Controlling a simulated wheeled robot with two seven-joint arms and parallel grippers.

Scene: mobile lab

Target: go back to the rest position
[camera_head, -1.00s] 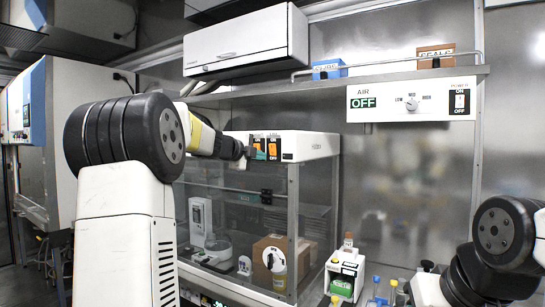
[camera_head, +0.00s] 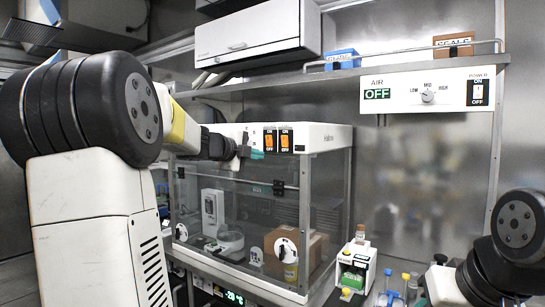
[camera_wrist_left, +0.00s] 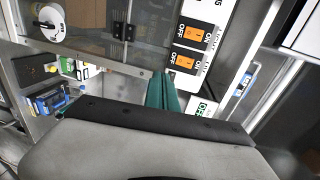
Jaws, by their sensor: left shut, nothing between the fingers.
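My left gripper (camera_head: 246,150) is just left of and in front of the two orange switches (camera_head: 278,140) on the white panel atop the clear-walled cabinet. Its teal fingers are together and hold nothing. In the left wrist view the closed fingers (camera_wrist_left: 162,92) point toward the panel, beside the orange ON/OFF switches (camera_wrist_left: 189,47); I cannot tell how far apart they are. My left arm is raised and bent in the head view. Part of my right arm shows at the lower right, but its gripper is out of view.
The clear cabinet (camera_head: 330,215) stands under the panel. A shelf (camera_head: 340,72) above carries a blue box (camera_head: 342,60) and a brown box (camera_head: 454,44). A white device (camera_head: 356,265) and several small bottles stand on the bench. A white wall cabinet (camera_head: 255,37) hangs above.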

